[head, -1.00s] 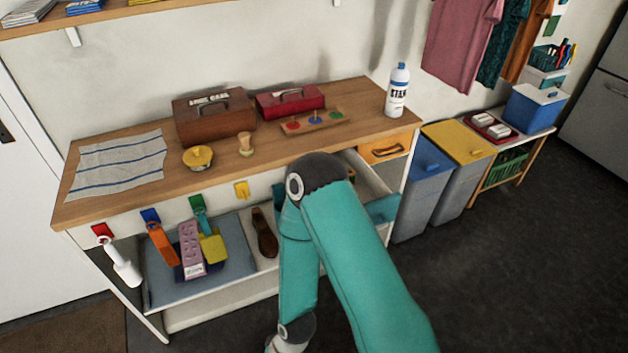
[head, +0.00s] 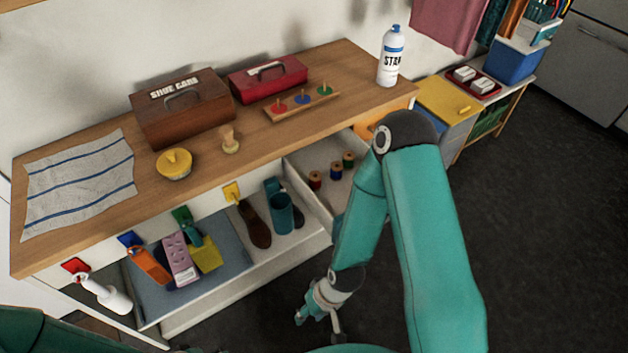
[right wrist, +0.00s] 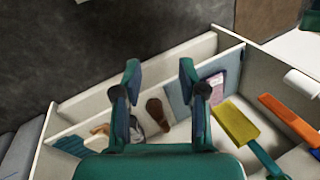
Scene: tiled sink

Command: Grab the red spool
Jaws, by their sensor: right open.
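My right gripper (head: 318,326) hangs low in front of the shelves, well below the drawer and apart from the spool. In the right wrist view the same gripper (right wrist: 160,72) has its two fingers spread with nothing between them. The spools do not show in that view. My left gripper is out of sight.
The counter (head: 225,180) holds a brown shoe-care box (head: 180,112), a red box (head: 268,80), a yellow tin (head: 174,164) and a spray can (head: 392,58). Hanging brushes and a lower shelf with shoes (head: 255,225) lie left of the drawer. Dark floor (head: 560,250) is open at right.

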